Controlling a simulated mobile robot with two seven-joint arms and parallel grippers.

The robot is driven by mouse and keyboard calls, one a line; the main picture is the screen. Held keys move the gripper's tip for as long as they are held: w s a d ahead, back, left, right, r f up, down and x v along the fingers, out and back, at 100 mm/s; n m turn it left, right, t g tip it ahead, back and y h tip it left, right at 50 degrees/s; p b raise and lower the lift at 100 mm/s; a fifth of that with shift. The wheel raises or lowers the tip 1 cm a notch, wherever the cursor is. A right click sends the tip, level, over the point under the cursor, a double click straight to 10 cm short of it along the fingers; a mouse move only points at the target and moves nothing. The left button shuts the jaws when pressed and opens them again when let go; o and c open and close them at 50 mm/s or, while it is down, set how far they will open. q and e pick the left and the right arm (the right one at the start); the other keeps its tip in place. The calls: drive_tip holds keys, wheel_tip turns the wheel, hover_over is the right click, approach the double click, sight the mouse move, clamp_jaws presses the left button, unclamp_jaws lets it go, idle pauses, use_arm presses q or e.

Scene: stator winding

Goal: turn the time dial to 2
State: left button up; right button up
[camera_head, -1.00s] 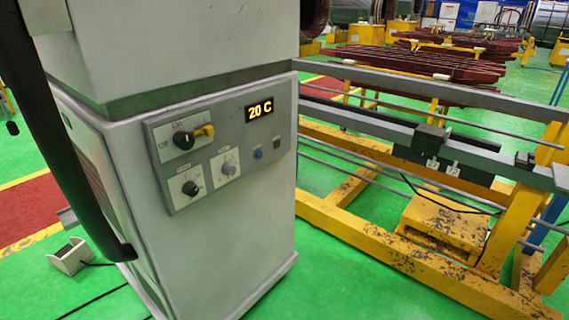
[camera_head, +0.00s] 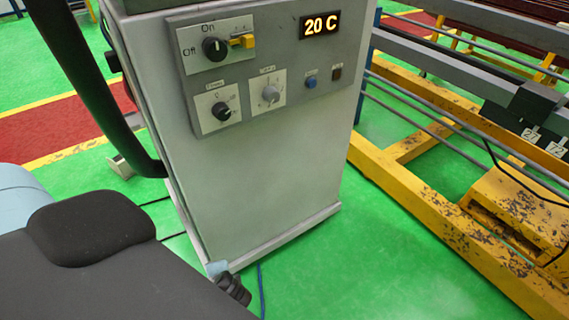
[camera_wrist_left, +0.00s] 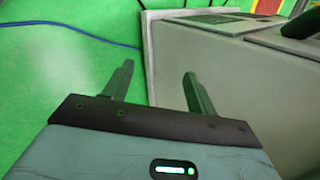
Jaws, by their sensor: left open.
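The control panel on the grey cabinet (camera_head: 265,190) carries two small dials. One is a black dial (camera_head: 221,111) at lower left, the other a grey dial (camera_head: 271,94) to its right. Their labels are too small to read, so I cannot tell which is the time dial. My left gripper (camera_wrist_left: 158,72) is open and empty in the left wrist view, with two dark fingers apart beside the cabinet's lower part. In the head view my left arm comes in from the lower left, well below the panel. My right gripper is not in view.
The display (camera_head: 320,25) reads 20 C. A blue button (camera_head: 311,82) is to the right. A yellow frame (camera_head: 420,195) stands at right. Green floor lies between.

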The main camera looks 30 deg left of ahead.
use_arm(q)
drive_tip(key=w+a+r+m+t+y, duration=0.1)
drive_tip(key=w+r+m+y, duration=0.15)
drive_tip(key=w, duration=0.35)
drive_tip(key=w+a+r+m+y, duration=0.1)
drive_tip(key=w+a+r, duration=0.15)
drive_tip(key=w, duration=0.45)
drive_tip(key=m+t+y, duration=0.3)
drive_tip(key=m+y, duration=0.4)
drive_tip(key=m, duration=0.1)
approach(274, 97)
drive_tip(key=a, duration=0.1)
drive_tip(key=shift+x, duration=4.2)
drive_tip(key=shift+w, duration=0.2)
drive_tip(key=shift+d, duration=0.1)
drive_tip(key=c, duration=1)
